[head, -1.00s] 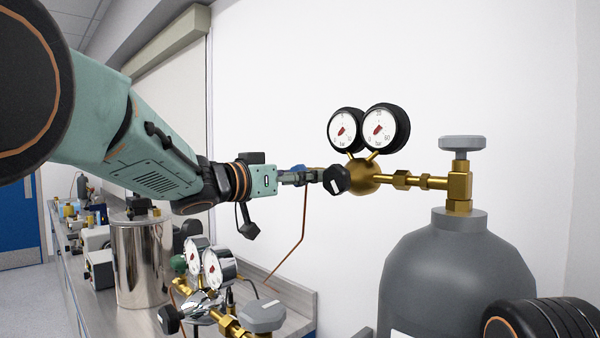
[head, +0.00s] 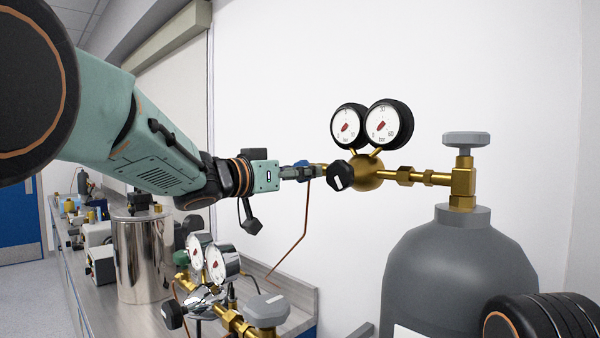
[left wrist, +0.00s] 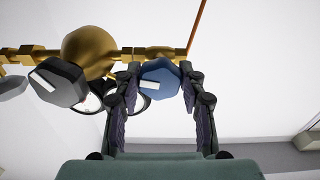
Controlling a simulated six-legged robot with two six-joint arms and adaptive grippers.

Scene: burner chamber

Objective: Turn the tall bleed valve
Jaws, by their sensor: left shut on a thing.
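The tall bleed valve appears to be the blue knob (head: 302,165) on the left end of the brass regulator (head: 368,174) of the grey gas cylinder (head: 445,270). My left gripper (head: 303,173) is level with it and shut on it. In the left wrist view the blue knob (left wrist: 160,79) with a white mark sits between the two fingers of my left gripper (left wrist: 162,88). A black knob (head: 340,175) is just right of the fingers; it shows left of them in the wrist view (left wrist: 60,80). My right gripper is not in view.
Two dial gauges (head: 388,124) rise above the regulator, and a grey handwheel (head: 465,139) tops the cylinder. A thin copper pipe (head: 304,225) hangs below my left gripper. A lower regulator with gauges (head: 222,263) and a steel container (head: 142,262) stand by the bench.

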